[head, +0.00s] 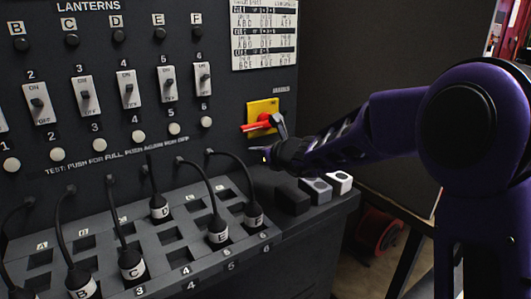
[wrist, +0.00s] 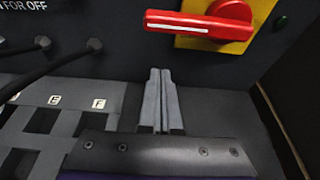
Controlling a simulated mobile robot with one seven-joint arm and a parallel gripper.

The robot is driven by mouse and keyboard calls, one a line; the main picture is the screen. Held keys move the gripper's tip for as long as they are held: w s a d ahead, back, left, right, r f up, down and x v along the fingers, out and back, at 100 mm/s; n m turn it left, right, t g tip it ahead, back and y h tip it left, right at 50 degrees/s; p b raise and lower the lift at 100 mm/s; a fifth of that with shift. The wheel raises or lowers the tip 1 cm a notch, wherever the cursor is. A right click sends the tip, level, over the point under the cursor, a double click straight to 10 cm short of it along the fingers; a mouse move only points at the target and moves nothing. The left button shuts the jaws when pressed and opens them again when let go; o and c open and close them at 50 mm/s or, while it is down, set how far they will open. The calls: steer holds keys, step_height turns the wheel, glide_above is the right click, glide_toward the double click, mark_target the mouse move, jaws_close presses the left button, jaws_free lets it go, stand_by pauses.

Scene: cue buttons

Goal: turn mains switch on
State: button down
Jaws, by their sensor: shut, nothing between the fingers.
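The mains switch is a red rotary handle (head: 258,125) on a yellow plate (head: 263,106), on the dark panel under the printed chart. Its handle lies roughly level, pointing left, with a white line along it in the wrist view (wrist: 190,24). My gripper (head: 279,120) is shut and empty, with its grey fingers near the right part of the handle in the head view. In the wrist view the fingertips (wrist: 160,72) point at the panel and appear just below the handle. I cannot tell whether they touch it.
A sloped patch board (head: 150,262) with several black cables and labelled plugs stands below left. Small dark, grey and white blocks (head: 316,188) sit on the ledge below my gripper.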

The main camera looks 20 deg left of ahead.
mark_target(258, 124)
steer(key=shift+x, duration=1.05)
step_height(258, 124, up, 4)
steer(key=shift+s+r, duration=0.1)
steer(key=shift+r+p, duration=0.15)
steer(key=shift+p, duration=0.25)
